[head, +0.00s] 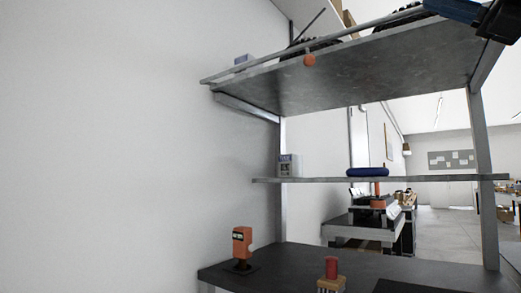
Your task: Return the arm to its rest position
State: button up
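No gripper fingers show in the head view. A dark blue and black part cuts into the top right corner, in front of the shelf unit's upper right end. It may be part of my arm, but I cannot tell. Whether anything is held is not visible.
A grey metal shelf unit fills the right half, with a top shelf (350,85), a middle shelf (330,180) and a dark lower surface (300,265). A blue item (368,172) and a small box (290,165) stand mid-level. An orange device (242,245) stands below. The left is bare wall.

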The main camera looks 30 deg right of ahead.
jog(key=w+d+f+m+t+h, duration=0.35)
jog(key=w+f+m+h, duration=0.35)
jog(key=f+m, duration=0.5)
jog(key=w+d+f+m+t+h, duration=0.3)
jog(key=w+d+f+m+h, duration=0.3)
jog(key=f+m, duration=0.65)
jog(key=w+a+f+m+g+h, duration=0.1)
jog(key=a+f+m+g+h, duration=0.45)
jog(key=f, duration=0.75)
jog(key=w+a+f+m+h, duration=0.15)
jog(key=a+f+m, duration=0.25)
jog(key=f+m, duration=0.6)
jog(key=s+a+f+m+g+y, duration=0.1)
jog(key=s+a+f, duration=0.5)
jog(key=f, duration=0.3)
jog(key=s+a+f+g+y, duration=0.1)
jog(key=s+a+f+g, duration=0.1)
jog(key=s+a+f, duration=0.5)
jog(key=s+a+f+g+y, duration=0.1)
jog(key=s+a+f+y, duration=0.15)
jog(key=s, duration=0.65)
jog(key=s+a+f+g+y, duration=0.1)
jog(key=s+a+f+g, duration=0.15)
jog(key=s, duration=0.65)
notch_tip(320, 180, up, 24)
jog(key=p, duration=2.4)
jog(key=shift+w+a+t, duration=0.3)
jog(key=shift+a+t, duration=0.05)
